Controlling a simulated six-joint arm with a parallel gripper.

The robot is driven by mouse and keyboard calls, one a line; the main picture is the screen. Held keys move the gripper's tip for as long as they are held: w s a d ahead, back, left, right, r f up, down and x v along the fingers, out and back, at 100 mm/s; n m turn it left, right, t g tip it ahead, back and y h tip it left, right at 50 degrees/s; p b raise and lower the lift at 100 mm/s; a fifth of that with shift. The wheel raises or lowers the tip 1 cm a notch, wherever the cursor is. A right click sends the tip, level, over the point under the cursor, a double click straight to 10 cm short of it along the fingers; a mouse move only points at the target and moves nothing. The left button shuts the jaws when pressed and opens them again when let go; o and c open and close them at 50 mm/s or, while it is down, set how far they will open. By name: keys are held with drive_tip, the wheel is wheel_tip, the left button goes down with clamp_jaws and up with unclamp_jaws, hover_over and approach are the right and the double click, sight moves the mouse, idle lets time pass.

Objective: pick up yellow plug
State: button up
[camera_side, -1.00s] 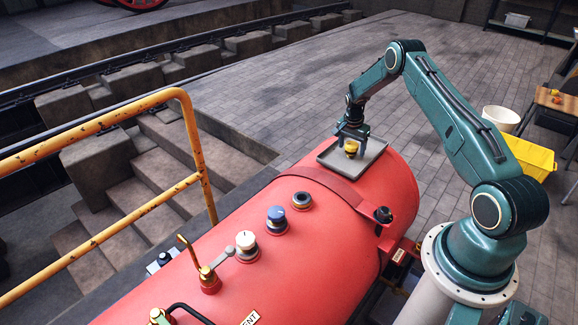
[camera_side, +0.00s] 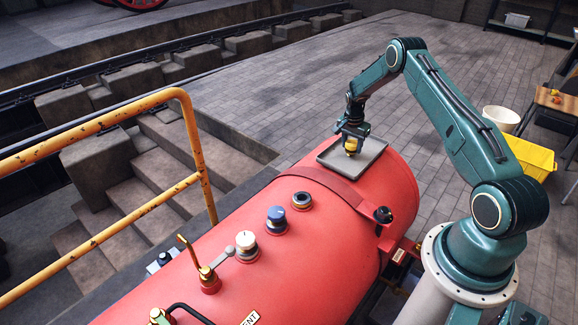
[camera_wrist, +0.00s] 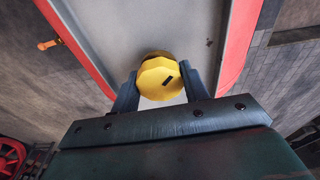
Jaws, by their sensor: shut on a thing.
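The yellow plug (camera_side: 351,146) is between the fingers of my gripper (camera_side: 352,141), over the grey tray on the red boiler. In the wrist view the yellow plug (camera_wrist: 160,77) shows a faceted yellow top with a small dark mark. The two fingers of my gripper (camera_wrist: 159,84) press on its left and right sides. The gripper is shut on it. I cannot tell whether the plug's underside touches the tray.
The grey tray (camera_side: 372,154) lies on top of the red boiler (camera_side: 330,250). An empty socket (camera_side: 302,200), a blue plug (camera_side: 277,215) and a white plug (camera_side: 246,240) stand in a row along the boiler. A yellow railing (camera_side: 190,130) stands at the left.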

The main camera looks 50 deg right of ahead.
sight(352, 142)
wheel_tip(352, 142, up, 19)
drive_tip(key=shift+r, duration=0.15)
idle(0.5)
drive_tip(key=shift+a, duration=0.1)
idle(0.4)
drive_tip(key=a+f+n, duration=0.3)
drive_tip(key=a+f, duration=0.3)
drive_tip(key=a, duration=0.8)
drive_tip(key=a+f+n+t, duration=0.1)
drive_tip(key=a+f+n, duration=0.2)
drive_tip(key=a, duration=1.2)
wheel_tip(352, 142, down, 3)
drive_tip(key=shift+a+f, duration=0.1)
drive_tip(key=shift+a, duration=0.1)
drive_tip(key=shift+f, duration=0.15)
drive_tip(key=shift+f, duration=2.45)
drive_tip(key=shift+f, duration=1)
